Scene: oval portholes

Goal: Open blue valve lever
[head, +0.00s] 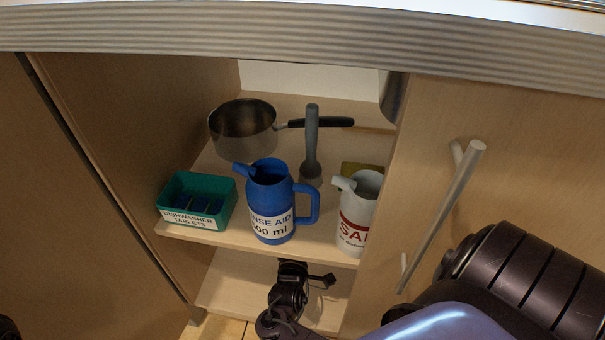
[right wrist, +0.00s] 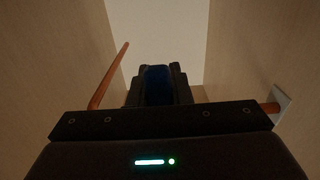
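In the right wrist view, the blue valve lever (right wrist: 158,84) shows as a dark blue piece filling the narrow gap between my right fingers. My right gripper (right wrist: 158,72) has one black finger on each side of it and looks shut on it. The lever's base and its exact angle are hidden behind the fingers. In the head view, a dark part of my arm (head: 291,287) is below the shelf, in the lower cupboard space; the lever is not visible there. My left gripper is not recognisable in the head view.
Copper pipe (right wrist: 108,76) runs left of the gripper, with another stub (right wrist: 271,108) at the right wall. Above is a shelf (head: 200,234) with a blue rinse aid jug (head: 268,200), green tablet box (head: 197,196), salt jug (head: 354,215) and pot (head: 242,135). A door handle (head: 440,215) is at right.

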